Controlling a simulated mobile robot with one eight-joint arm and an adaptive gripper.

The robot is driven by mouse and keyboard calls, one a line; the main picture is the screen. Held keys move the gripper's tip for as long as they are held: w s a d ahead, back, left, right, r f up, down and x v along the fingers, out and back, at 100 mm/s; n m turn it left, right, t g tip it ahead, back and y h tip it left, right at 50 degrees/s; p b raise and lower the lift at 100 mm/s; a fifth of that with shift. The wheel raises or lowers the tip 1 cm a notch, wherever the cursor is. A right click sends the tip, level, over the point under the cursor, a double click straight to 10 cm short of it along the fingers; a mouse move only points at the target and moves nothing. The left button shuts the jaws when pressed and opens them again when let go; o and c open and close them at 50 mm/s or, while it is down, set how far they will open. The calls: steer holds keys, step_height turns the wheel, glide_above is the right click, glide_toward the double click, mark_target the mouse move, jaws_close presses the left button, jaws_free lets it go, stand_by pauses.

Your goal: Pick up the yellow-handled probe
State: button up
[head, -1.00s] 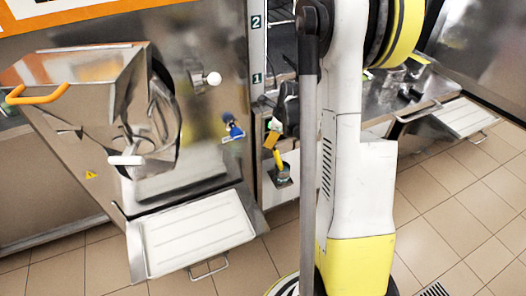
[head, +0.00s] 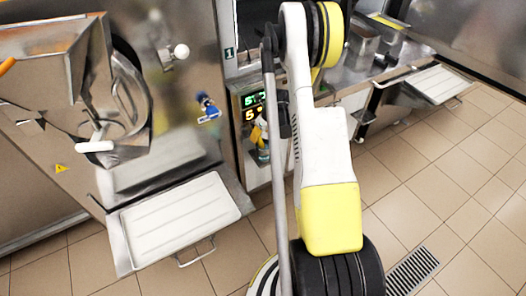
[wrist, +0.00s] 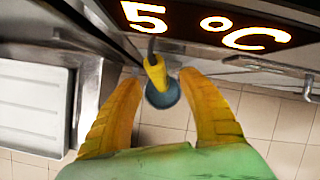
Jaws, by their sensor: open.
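The yellow-handled probe (wrist: 155,72) shows in the wrist view, with a thin grey cable at its top. A round blue-grey piece (wrist: 162,94) lies just below its handle; I cannot tell whether it is part of the probe or a holder. My gripper (wrist: 160,80) is open, its two yellow fingers to the left and right of the probe. Gaps show between the fingers and the handle, and I see no grip on it. In the head view my arm partly hides the gripper area, and the probe cannot be made out clearly there.
A lit display (wrist: 205,22) reading 5 °C is close above the probe, on the front of a steel cabinet. A freezer with a white tray (head: 180,220) stands to the left. Another white tray (head: 436,84) is at the right. The tiled floor (head: 450,185) is open.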

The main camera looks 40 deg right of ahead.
mark_target(261, 143)
steer(key=b+x, duration=0.1)
steer(key=x, duration=0.2)
steer(key=shift+f, duration=0.2)
steer(key=shift+r, duration=0.1)
steer(key=shift+c, duration=0.2)
jaws_close()
steer(key=shift+r, duration=0.15)
